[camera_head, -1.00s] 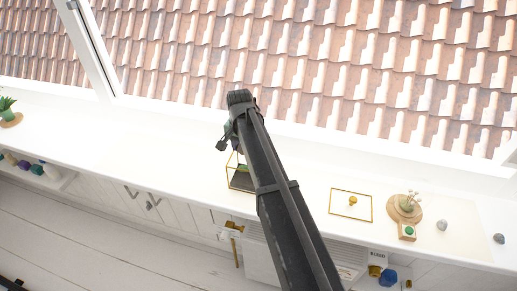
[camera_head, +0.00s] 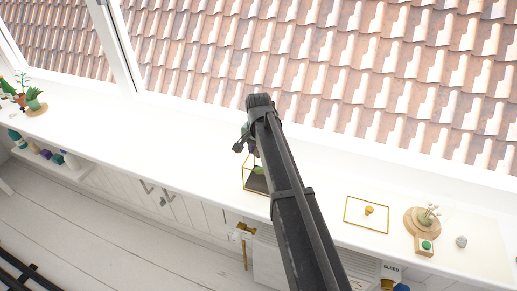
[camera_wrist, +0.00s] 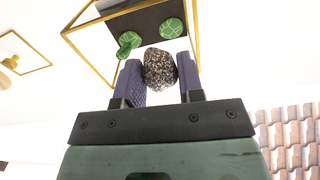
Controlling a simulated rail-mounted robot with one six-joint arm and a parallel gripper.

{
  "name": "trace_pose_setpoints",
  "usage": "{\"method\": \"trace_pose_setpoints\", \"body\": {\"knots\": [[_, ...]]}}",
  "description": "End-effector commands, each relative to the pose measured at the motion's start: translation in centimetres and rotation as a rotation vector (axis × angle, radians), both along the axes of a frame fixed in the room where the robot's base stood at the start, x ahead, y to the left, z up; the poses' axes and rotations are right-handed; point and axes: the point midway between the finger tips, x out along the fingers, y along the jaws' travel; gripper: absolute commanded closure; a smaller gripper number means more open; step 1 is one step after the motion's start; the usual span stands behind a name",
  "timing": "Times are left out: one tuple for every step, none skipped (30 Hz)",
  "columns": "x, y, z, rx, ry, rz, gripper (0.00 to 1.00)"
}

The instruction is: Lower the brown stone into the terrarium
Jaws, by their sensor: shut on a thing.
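In the wrist view, my gripper (camera_wrist: 160,78) is shut on the brown stone (camera_wrist: 159,68), a speckled rounded stone between the two purple-grey fingers. Just beyond it is the terrarium (camera_wrist: 198,40), a gold-framed glass case with a dark floor and green, cactus-like plants inside. The stone appears in front of the terrarium's opening; I cannot tell whether it is inside the frame. In the head view the terrarium (camera_head: 244,178) stands on the white desk, partly hidden behind my arm. The stone and the fingertips are hidden there.
A gold-framed panel with a knob (camera_head: 369,211) lies on the desk to the right. Past it are a round wooden board with a plant (camera_head: 422,221) and a grey stone (camera_head: 461,242). Potted plants (camera_head: 34,99) stand at the far left. The desk between is clear.

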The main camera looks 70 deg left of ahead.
Motion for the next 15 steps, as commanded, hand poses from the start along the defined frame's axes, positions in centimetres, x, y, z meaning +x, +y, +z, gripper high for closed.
{"method": "trace_pose_setpoints", "body": {"knots": [[0.0, 0.0, -0.8, 0.000, 0.000, 0.000, 0.89], [0.0, 0.0, -1.0, 0.000, 0.000, 0.000, 0.89], [0.0, 0.0, -1.2, 0.000, 0.000, 0.000, 0.89], [0.0, 0.0, -1.4, 0.000, 0.000, 0.000, 0.89], [0.0, 0.0, -1.6, 0.000, 0.000, 0.000, 0.89], [0.0, 0.0, -1.9, 0.000, 0.000, 0.000, 0.89], [0.0, 0.0, -2.1, 0.000, 0.000, 0.000, 0.89], [0.0, 0.0, -2.3, 0.000, 0.000, 0.000, 0.89], [0.0, 0.0, -2.5, 0.000, 0.000, 0.000, 0.89], [0.0, 0.0, -2.7, 0.000, 0.000, 0.000, 0.89], [0.0, 0.0, -2.9, 0.000, 0.000, 0.000, 0.89], [0.0, 0.0, -3.2, 0.000, 0.000, 0.000, 0.89], [0.0, 0.0, -3.4, 0.000, 0.000, 0.000, 0.89], [0.0, 0.0, -3.6, 0.000, 0.000, 0.000, 0.89], [0.0, 0.0, -3.8, 0.000, 0.000, 0.000, 0.89]]}}
